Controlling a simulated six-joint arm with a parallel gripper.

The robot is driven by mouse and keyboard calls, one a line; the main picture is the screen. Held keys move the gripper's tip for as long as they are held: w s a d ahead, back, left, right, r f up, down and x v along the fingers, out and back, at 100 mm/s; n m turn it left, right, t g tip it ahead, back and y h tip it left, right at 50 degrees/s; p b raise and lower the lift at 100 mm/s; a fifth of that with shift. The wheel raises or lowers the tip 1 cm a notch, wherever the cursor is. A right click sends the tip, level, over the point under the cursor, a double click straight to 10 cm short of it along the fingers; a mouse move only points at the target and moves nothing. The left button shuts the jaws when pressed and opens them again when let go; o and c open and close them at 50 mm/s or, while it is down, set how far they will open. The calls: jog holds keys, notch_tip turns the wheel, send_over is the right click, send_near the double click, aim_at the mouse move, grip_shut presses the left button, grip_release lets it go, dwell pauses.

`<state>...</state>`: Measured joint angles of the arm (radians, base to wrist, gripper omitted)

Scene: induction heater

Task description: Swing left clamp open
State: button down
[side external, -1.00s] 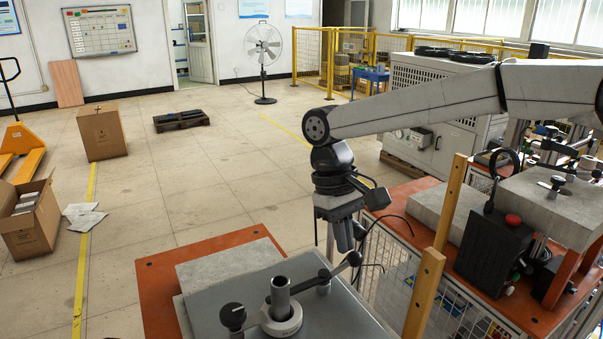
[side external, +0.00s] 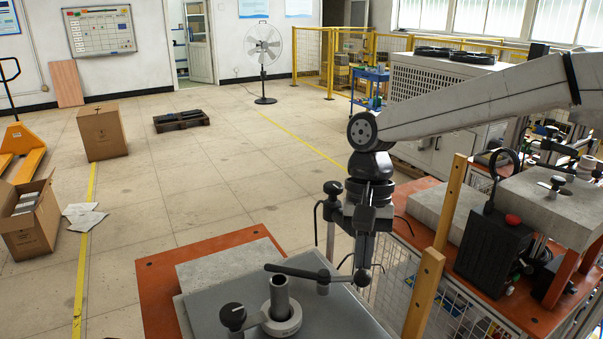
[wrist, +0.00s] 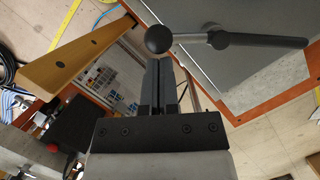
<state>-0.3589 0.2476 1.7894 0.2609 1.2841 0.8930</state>
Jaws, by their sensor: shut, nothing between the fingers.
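A dark clamp lever (side external: 305,272) sits on a short post on the grey plate, its flat bar pointing left in the side view. Its black ball knob (side external: 361,278) sticks out past the plate's right edge. A second clamp (side external: 281,320) with a grey tube and a black knob stands nearer the camera. My gripper (side external: 364,262) points down at the ball knob, shut and empty. In the wrist view, my fingertips (wrist: 152,60) lie just by the ball (wrist: 159,39), and the bar (wrist: 262,41) extends right. I cannot tell whether they touch.
A wooden post (side external: 424,293) stands right of my gripper, with a wire mesh panel (side external: 450,325) behind it. A black box (side external: 492,250) sits farther right on the orange bench. Open floor lies left of the orange table (side external: 160,285).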

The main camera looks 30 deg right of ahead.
jog(key=s+m, duration=0.1)
jog(key=a+m, duration=0.1)
jog(key=shift+s+m+t+y, duration=0.3)
jog(key=shift+s+m, duration=0.1)
jog(key=shift+s, duration=0.1)
dwell(0.6)
jog(key=shift+w+d+r, duration=0.15)
jog(key=shift+w+d, duration=0.2)
jog(key=shift+d, duration=0.1)
jog(key=w+d+v, duration=0.1)
jog(key=d+v, duration=0.1)
jog(key=v, duration=0.9)
jog(key=shift+f, duration=0.2)
jog(key=shift+w+d, duration=0.1)
